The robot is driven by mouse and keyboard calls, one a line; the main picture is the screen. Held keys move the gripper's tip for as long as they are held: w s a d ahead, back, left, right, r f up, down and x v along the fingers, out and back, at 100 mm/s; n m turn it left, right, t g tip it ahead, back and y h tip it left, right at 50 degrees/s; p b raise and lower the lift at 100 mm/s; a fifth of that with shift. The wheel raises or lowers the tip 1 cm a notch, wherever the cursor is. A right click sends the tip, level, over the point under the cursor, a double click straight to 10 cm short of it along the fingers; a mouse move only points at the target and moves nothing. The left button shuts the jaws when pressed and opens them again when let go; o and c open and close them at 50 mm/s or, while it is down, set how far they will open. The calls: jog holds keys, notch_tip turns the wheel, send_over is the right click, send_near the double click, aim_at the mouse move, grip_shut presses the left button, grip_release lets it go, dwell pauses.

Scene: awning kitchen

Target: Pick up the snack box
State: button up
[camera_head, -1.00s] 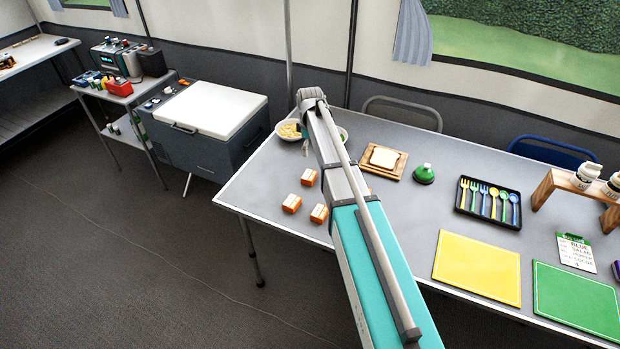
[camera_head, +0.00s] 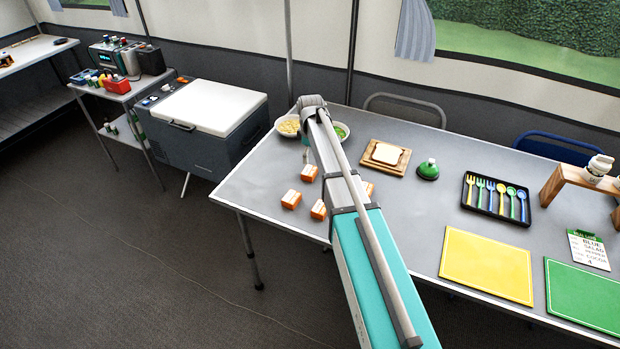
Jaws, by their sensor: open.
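Several small orange-and-white boxes stand on the left part of the grey table. One box (camera_head: 309,173) is at the back, another box (camera_head: 291,199) is at the front left, and a third box (camera_head: 319,210) is at the front right. One more box is partly hidden behind my arm. The pictures do not show which is the snack box. My gripper (camera_head: 306,156) is small in view, mostly hidden behind the wrist. It is open and empty, pointing down, and appears just behind and above the back box, apart from it.
Two bowls (camera_head: 287,126) stand behind the wrist. A board with bread (camera_head: 386,153), a green-topped bottle (camera_head: 428,169), a utensil tray (camera_head: 467,198), a yellow mat (camera_head: 487,265) and a green mat (camera_head: 585,297) lie to the right. A cooler (camera_head: 205,110) stands beyond the table's left edge.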

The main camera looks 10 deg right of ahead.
aim_at(311, 171)
jog(key=shift+f+b, duration=1.1)
jog(key=shift+f, duration=0.3)
jog(key=shift+s+f+b, duration=0.1)
jog(key=shift+f+b, duration=2.5)
jog(key=shift+c, duration=0.3)
jog(key=c, duration=0.8)
jog(key=shift+r, duration=0.25)
notch_tip(311, 171, up, 3)
jog(key=p, duration=0.3)
jog(key=s+r+p, duration=0.3)
jog(key=s, duration=0.1)
jog(key=s+d+r+p, duration=0.1)
jog(key=s+r+p, duration=0.2)
jog(key=s, duration=0.2)
jog(key=s+d+r+p, duration=0.1)
jog(key=s+r+p, duration=0.2)
jog(key=s+p, duration=0.1)
jog(key=shift+s+d+r, duration=0.25)
jog(key=shift+s+r, duration=0.05)
jog(key=shift+s, duration=0.1)
